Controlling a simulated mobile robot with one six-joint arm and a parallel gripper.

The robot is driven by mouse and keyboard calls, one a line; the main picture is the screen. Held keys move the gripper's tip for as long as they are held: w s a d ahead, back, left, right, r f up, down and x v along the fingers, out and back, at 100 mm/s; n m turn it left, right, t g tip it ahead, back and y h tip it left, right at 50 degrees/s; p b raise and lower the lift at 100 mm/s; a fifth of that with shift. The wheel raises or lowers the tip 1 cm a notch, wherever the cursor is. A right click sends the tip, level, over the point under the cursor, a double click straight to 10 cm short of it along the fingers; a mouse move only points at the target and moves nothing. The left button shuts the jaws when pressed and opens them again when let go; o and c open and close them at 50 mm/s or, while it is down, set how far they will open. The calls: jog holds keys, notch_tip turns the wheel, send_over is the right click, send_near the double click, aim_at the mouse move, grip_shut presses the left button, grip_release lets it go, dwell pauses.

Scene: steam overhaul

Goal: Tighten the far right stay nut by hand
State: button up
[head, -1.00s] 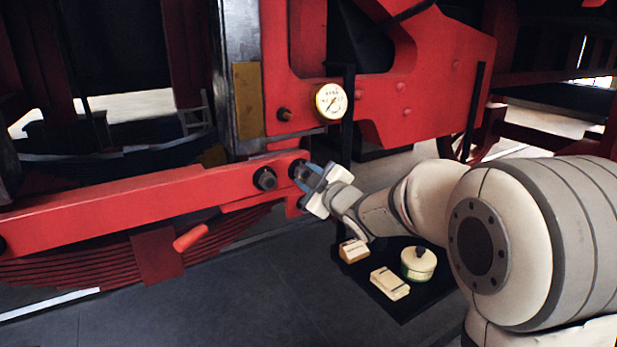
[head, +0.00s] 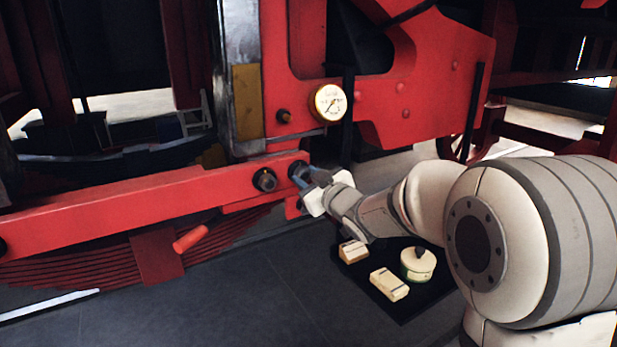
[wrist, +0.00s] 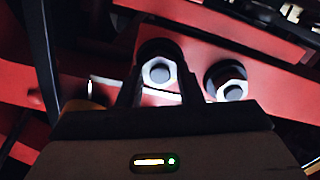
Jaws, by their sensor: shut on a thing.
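The far right stay nut (head: 296,168) is a dark nut at the right end of the red beam in the head view, partly covered by my gripper (head: 304,178). In the wrist view this nut (wrist: 158,73) shows a bright hexagonal face around a dark stud end. My gripper's two dark fingers (wrist: 160,88) stand one on each side of it, shut on it. A second stay nut (head: 264,179) sits to the left on the same beam, clear of my gripper. It also shows in the wrist view (wrist: 228,83), right of the fingers.
A round gauge (head: 328,102) is just above my gripper. A dark mat (head: 402,312) on the floor holds cream boxes (head: 389,284) and a round tin (head: 418,264). The floor left of the mat is clear.

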jog(key=m+p, duration=0.1)
jog(key=m, duration=0.3)
jog(key=shift+r+m, duration=0.1)
jog(key=shift+m, duration=0.2)
jog(key=m+p, duration=0.1)
jog(key=m, duration=0.3)
jog(key=shift+d, duration=0.1)
dwell(0.4)
jog(key=o, duration=1)
jog(key=shift+d, duration=0.1)
jog(key=b+v, duration=0.1)
jog(key=v, duration=0.6)
jog(key=shift+s+d, duration=0.15)
jog(key=shift+s, duration=0.15)
